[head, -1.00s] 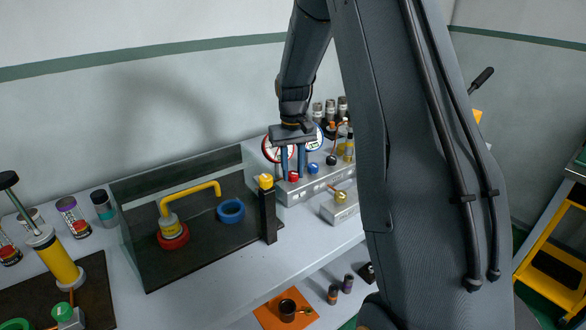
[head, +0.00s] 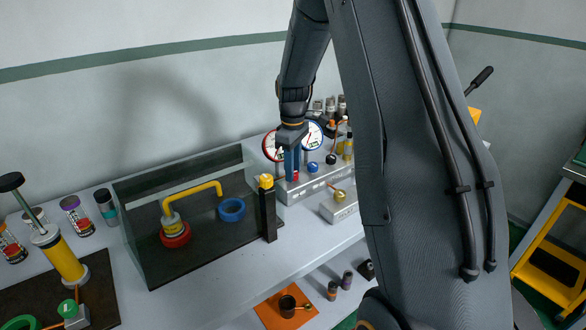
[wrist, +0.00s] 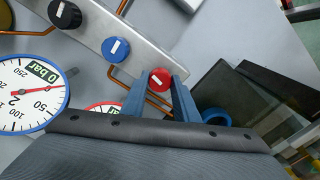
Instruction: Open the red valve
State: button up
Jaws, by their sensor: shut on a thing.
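The red valve (wrist: 159,79) is a round red knob with a white mark on a grey metal manifold (wrist: 92,32). In the wrist view it sits between the two blue fingertips of my gripper (wrist: 160,84), which is shut on it. In the head view my gripper (head: 292,171) points down at the manifold's left end, and its fingers hide most of the red knob. A blue knob (wrist: 116,49) and a black knob (wrist: 65,14) stand in line beside the red one. A red-rimmed gauge (head: 270,147) is partly hidden behind my gripper.
A blue-rimmed gauge (head: 313,134) stands behind the manifold; its dial also shows in the wrist view (wrist: 27,96). A black post with a yellow top (head: 267,205) stands close to the left. A dark glass-sided bay (head: 195,254) holds a yellow bent pipe (head: 190,190) and blue ring (head: 232,209).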

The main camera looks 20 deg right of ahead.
jog(key=shift+w+r+n, duration=0.1)
jog(key=shift+n, duration=0.3)
jog(key=o, duration=1.1)
jog(key=shift+c, duration=0.2)
notch_tip(320, 180, up, 8)
jog(key=shift+f+b, duration=0.15)
jog(key=shift+b, duration=0.9)
